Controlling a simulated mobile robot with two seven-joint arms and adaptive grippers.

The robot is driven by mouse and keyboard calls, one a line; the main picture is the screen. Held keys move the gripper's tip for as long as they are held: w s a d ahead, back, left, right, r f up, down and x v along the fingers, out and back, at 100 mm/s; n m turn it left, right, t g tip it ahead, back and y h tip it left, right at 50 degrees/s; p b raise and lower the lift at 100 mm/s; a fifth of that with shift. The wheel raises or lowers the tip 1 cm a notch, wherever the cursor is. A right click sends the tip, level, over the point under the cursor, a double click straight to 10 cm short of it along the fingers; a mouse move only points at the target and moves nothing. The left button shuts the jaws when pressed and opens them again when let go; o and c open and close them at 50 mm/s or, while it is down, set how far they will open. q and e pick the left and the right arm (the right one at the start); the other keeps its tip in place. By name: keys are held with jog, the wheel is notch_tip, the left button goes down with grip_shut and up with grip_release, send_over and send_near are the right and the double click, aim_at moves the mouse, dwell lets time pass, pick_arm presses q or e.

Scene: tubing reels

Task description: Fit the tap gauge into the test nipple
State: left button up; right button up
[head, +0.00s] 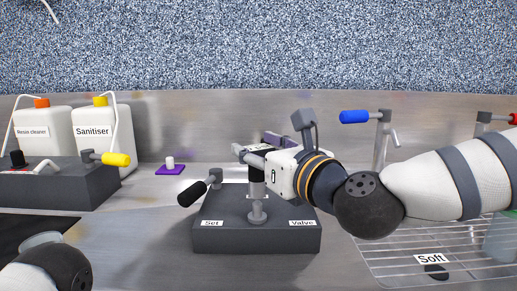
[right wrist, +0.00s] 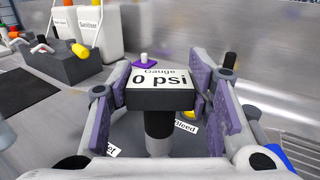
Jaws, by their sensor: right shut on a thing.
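The tap gauge (right wrist: 158,98) is a dark block with a white "0 psi" face in the right wrist view, with a black cylinder under it. My right gripper (head: 257,158) is shut on it, with purple-padded fingers either side (right wrist: 160,88). In the head view the fingers hide most of the gauge; its black cylinder (head: 257,188) points down, upright. It is right above the grey upright nipple (head: 257,212) on the dark block (head: 255,236) labelled "Set" and "Valve". I cannot tell whether the cylinder is seated on the nipple. My left gripper is out of view.
A black-handled lever (head: 195,190) rises at the block's left. A purple pad with a white peg (head: 170,167) lies behind. Sanitiser (head: 96,140) and resin cleaner (head: 42,128) bottles stand at left behind another dark block (head: 60,187). A blue-handled tap (head: 356,117) and wire rack (head: 390,262) are at right.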

aim_at(259, 180)
dwell(0.5)
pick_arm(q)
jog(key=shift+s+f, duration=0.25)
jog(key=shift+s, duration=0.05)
pick_arm(e)
jog(key=shift+w+f, duration=0.1)
jog(key=shift+f, duration=0.65)
pick_arm(q)
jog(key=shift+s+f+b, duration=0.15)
jog(key=shift+b, duration=0.2)
pick_arm(e)
jog(key=shift+f, duration=0.35)
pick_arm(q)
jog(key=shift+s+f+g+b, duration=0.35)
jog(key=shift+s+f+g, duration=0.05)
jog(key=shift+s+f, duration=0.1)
pick_arm(e)
jog(key=shift+f, duration=1.1)
jog(key=shift+f, duration=0.15)
jog(key=o, duration=1.3)
jog(key=shift+o, duration=0.2)
jog(key=v, duration=0.7)
jog(key=shift+s+d, duration=0.15)
jog(key=shift+s, duration=0.1)
